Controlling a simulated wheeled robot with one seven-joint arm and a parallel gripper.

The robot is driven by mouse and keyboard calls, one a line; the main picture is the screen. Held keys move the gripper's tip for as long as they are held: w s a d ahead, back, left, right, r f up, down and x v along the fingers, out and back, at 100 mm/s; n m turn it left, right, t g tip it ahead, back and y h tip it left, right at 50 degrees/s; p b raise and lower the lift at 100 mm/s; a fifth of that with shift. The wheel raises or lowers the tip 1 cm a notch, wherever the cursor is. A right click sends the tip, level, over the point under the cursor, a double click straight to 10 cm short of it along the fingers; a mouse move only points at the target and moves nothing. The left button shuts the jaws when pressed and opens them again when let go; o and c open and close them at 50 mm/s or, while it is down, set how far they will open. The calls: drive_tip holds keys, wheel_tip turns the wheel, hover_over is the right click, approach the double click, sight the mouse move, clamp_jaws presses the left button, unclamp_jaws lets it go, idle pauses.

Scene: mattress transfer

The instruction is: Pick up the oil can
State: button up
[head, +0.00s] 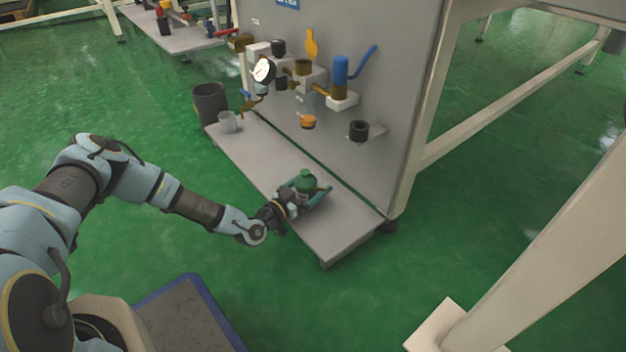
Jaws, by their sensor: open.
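My gripper (298,197) reaches in from the left, low over the shelf, right at the can. Its jaws are open, with the can's body at or between the fingers. The lower part of the can is partly hidden by my gripper, so I cannot tell whether the fingers touch it.
A grey panel (395,110) with a gauge (263,70) and valves rises behind the shelf. A white post (540,200) stands at right. Green floor lies open in front.

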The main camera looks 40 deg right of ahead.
drive_tip(key=shift+d, duration=0.1)
clamp_jaws()
idle(0.8)
drive_tip(key=shift+r, duration=0.1)
